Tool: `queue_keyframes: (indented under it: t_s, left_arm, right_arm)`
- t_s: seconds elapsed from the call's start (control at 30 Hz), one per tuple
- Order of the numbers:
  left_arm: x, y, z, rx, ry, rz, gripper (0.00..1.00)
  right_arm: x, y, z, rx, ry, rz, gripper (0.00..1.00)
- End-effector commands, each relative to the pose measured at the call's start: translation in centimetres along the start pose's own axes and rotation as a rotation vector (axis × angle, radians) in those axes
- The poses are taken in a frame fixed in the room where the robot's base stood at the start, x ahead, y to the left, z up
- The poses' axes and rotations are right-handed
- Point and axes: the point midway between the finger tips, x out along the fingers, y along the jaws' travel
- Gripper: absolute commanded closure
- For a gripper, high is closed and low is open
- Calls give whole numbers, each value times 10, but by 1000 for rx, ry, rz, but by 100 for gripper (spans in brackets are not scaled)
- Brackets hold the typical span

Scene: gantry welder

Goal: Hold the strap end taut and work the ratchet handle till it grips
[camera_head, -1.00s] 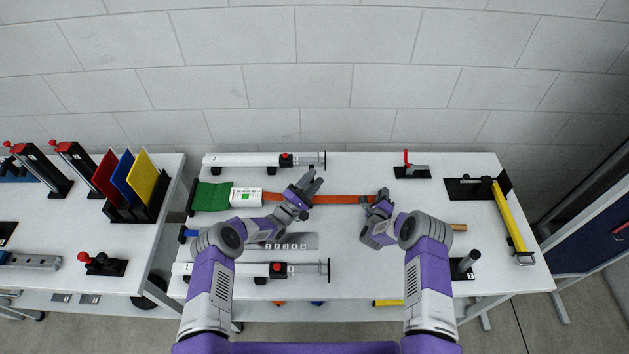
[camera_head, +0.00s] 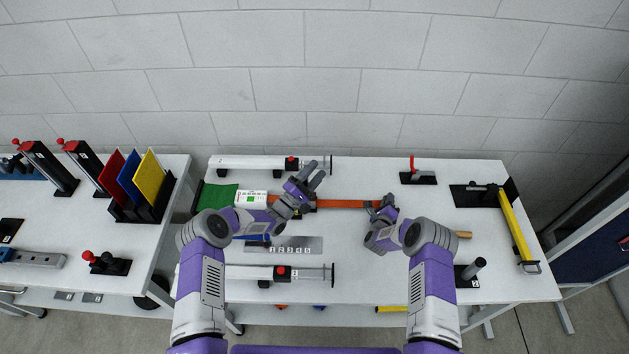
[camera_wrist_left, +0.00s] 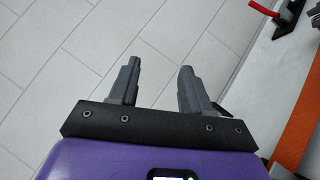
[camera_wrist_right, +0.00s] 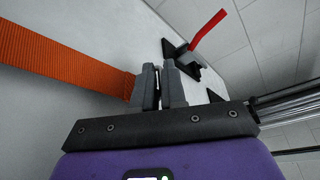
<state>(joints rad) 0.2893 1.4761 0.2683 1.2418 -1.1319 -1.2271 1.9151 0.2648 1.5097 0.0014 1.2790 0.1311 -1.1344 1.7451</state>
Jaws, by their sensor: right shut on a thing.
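The orange strap (camera_head: 345,204) runs left to right across the table and looks straight. My right gripper (camera_head: 381,207) is shut on the strap's right end; the right wrist view shows the orange webbing (camera_wrist_right: 60,58) running into the closed fingers (camera_wrist_right: 158,85). My left gripper (camera_head: 316,174) is open and empty above the strap's left part.
A red-handled clamp (camera_head: 415,173) stands at the back right, a yellow bar (camera_head: 517,228) at the right edge.

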Motion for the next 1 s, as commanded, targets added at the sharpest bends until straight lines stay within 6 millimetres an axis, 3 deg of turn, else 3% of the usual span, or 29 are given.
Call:
queue_keyframes:
  t_s: [0.03,0.1,0.3,0.77,1.0]
  left_arm:
    - [7,17,3,9,-5,15,56]
    - [11,26,7,8,-5,15,56]
    - [15,39,13,6,-5,11,56]
    - [16,38,16,28,1,13,56]
    - [15,32,28,244,85,44,56]
  right_arm:
    - [-2,6,-6,-2,12,16,100]
    - [-2,6,-6,-2,12,16,100]
    - [-2,6,-6,-2,11,16,100]
    - [-2,6,-6,-2,12,17,100]
    - [-2,7,-6,-2,12,17,100]
